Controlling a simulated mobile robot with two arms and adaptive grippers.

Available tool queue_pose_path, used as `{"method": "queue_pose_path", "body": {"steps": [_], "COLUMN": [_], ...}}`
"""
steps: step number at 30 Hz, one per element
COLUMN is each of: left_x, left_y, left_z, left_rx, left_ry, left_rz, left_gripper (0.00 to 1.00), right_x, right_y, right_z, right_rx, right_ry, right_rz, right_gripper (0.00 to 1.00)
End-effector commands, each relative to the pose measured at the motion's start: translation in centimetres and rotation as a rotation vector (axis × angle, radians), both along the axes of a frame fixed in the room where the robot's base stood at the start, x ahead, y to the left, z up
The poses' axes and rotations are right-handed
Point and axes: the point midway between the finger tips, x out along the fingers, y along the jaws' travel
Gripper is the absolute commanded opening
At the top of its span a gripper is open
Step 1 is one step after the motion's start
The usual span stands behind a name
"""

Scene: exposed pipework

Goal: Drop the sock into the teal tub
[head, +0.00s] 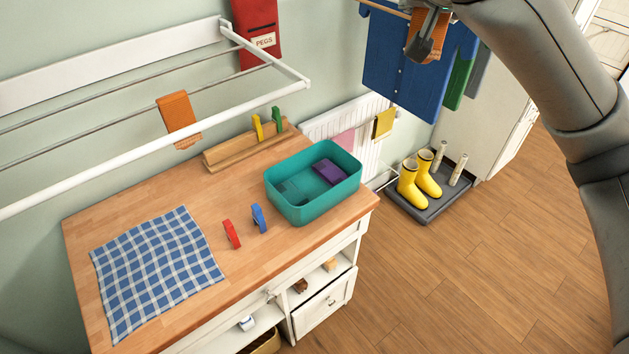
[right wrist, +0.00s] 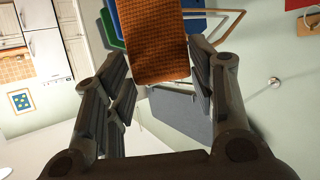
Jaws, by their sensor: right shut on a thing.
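My right gripper (head: 428,37) is high at the top of the head view, shut on an orange-brown knitted sock (head: 416,47). In the right wrist view the sock (right wrist: 157,42) lies between the fingers (right wrist: 160,80), and its upper end runs out of the picture. The teal tub (head: 313,203) stands open on the right end of the wooden counter, lower and to the left of my right gripper. A purple folded cloth (head: 329,171) lies in the tub, with a darker patch beside it. My left gripper is not in view.
A white drying rack (head: 120,157) reaches over the counter (head: 190,190), with another orange cloth (head: 178,113) on it. Blue clothing (head: 400,65) hangs behind my right gripper. Yellow boots (head: 411,185) stand on a floor tray.

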Motion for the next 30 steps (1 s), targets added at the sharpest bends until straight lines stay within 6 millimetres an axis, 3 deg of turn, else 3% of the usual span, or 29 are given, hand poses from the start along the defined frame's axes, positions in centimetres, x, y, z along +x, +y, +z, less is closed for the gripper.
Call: {"method": "queue_pose_path", "body": {"steps": [8,14,21,30], "left_x": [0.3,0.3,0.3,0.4], "left_y": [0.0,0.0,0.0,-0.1], "left_z": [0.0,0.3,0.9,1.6], "left_rx": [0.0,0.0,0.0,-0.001], "left_ry": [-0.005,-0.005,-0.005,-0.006], "left_rz": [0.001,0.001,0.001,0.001], "left_gripper": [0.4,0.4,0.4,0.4], "right_x": [0.2,2.7,8.0,11.9], "right_y": [0.1,1.6,5.5,10.3], "right_z": [-0.2,-2.7,-9.9,-21.3], "right_rx": [0.0,0.0,0.002,0.003], "right_ry": [0.0,0.007,0.012,0.013], "right_rz": [0.005,0.087,0.305,0.574], "right_gripper": [0.33,0.33,0.33,0.33]}}
